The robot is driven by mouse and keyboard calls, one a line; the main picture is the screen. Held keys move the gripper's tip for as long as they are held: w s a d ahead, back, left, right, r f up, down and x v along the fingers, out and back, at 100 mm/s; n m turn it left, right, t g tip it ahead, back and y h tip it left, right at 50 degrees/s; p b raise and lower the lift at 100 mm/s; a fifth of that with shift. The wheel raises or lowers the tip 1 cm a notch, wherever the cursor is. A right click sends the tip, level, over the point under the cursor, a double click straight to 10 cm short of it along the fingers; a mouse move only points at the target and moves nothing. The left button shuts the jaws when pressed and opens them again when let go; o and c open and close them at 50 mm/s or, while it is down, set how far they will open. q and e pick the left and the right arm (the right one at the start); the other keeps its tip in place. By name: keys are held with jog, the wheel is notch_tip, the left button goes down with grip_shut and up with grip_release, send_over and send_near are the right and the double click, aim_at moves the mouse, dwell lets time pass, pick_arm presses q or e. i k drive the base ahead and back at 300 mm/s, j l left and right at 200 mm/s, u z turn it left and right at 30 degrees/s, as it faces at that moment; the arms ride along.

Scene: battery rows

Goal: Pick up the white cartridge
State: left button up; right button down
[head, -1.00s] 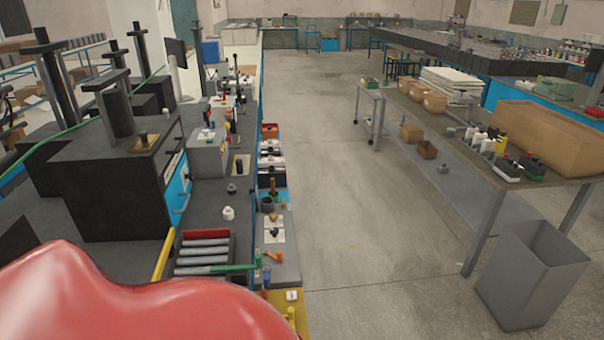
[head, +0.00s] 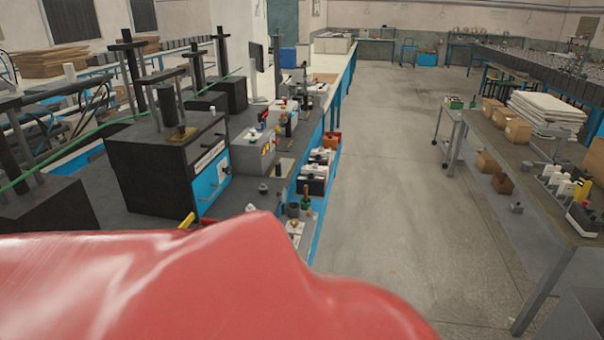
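Several small upright containers stand on the right-hand table. Among them is a white one (head: 551,174) beside yellow-marked and black ones. I cannot tell whether it is the white cartridge. Neither of my grippers shows in the head view. A large smooth red part of my own body fills the lower left and hides the near end of the left bench.
The left bench (head: 235,203) carries dark presses and a blue-fronted machine (head: 208,178). The right table (head: 520,165) holds cardboard boxes (head: 517,131) and a white stack (head: 545,113). A clear concrete aisle (head: 395,190) runs between them.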

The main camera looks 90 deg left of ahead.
aim_at(250, 206)
jog(key=i+u, duration=0.15)
jog(key=u, duration=0.25)
jog(key=i+u, duration=0.2)
jog(key=u, duration=0.15)
jog(key=i+l+u, duration=0.1)
jog(key=u, duration=0.3)
jog(key=i+u, duration=0.2)
jog(key=u, duration=0.2)
jog(key=i+u, duration=0.15)
jog(key=u, duration=0.3)
jog(key=i+u, duration=0.2)
jog(key=u, duration=0.2)
jog(key=i+l+u, duration=0.15)
jog(key=u, duration=0.25)
jog(key=i+l+u, duration=0.15)
jog(key=u, duration=0.25)
jog(key=i+l+u, duration=0.55)
jog(key=i+l, duration=0.25)
jog(key=i, duration=0.2)
